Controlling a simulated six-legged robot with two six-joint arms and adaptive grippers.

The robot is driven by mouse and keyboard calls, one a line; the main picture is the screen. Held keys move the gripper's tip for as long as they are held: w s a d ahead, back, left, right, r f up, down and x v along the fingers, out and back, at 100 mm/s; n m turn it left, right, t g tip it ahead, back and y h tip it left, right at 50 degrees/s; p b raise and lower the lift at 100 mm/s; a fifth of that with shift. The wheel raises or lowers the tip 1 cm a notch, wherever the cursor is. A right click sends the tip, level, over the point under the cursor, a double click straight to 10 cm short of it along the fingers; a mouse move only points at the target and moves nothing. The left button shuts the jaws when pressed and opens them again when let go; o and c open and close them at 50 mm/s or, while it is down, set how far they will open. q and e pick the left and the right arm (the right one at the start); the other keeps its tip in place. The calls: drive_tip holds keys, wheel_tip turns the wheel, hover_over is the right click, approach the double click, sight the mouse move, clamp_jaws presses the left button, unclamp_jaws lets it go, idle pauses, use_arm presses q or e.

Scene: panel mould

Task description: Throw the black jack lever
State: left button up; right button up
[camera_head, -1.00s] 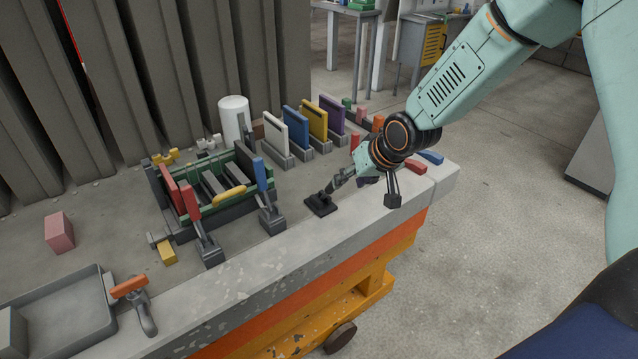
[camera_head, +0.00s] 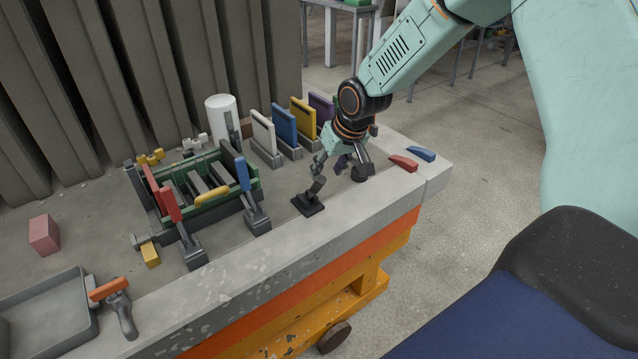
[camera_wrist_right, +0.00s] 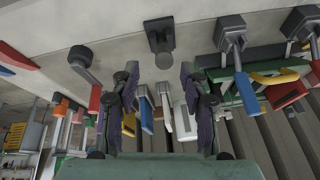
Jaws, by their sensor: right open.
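The black jack lever (camera_head: 308,203) is a short dark stub on a flat black base near the bench's front edge. It also shows in the right wrist view (camera_wrist_right: 160,36), end-on, ahead of and between the fingers. My right gripper (camera_head: 340,168) is open, just beyond and right of the lever in the head view. In the wrist view the fingers (camera_wrist_right: 160,80) stand apart with nothing clearly between them. One finger overlaps the lever's upper end in the head view, so I cannot tell whether they touch. My left gripper is not in view.
A blue lever (camera_head: 244,176) and a red lever (camera_head: 171,206) stand left of it by a green mould (camera_head: 213,197). Coloured panels (camera_head: 284,124) stand in a row behind. A white cylinder (camera_head: 222,117) stands further back. Red (camera_head: 403,163) and blue (camera_head: 421,154) pieces lie right.

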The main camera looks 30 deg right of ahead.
sight(319, 183)
drive_tip(key=b+x, duration=0.1)
drive_tip(key=x, duration=0.2)
drive_tip(key=b+x, duration=0.1)
drive_tip(key=x, duration=0.2)
drive_tip(key=shift+w+a+f, duration=0.1)
drive_tip(key=shift+w+a, duration=0.15)
drive_tip(key=shift+d+f+b, duration=0.15)
drive_tip(key=shift+f+b, duration=0.1)
drive_tip(key=shift+b, duration=0.1)
drive_tip(key=shift+w+a, duration=0.1)
drive_tip(key=shift+a, duration=0.2)
drive_tip(key=shift+w+d, duration=0.1)
drive_tip(key=shift+c, duration=1.2)
drive_tip(key=shift+d, duration=0.15)
drive_tip(key=c, duration=0.6)
clamp_jaws()
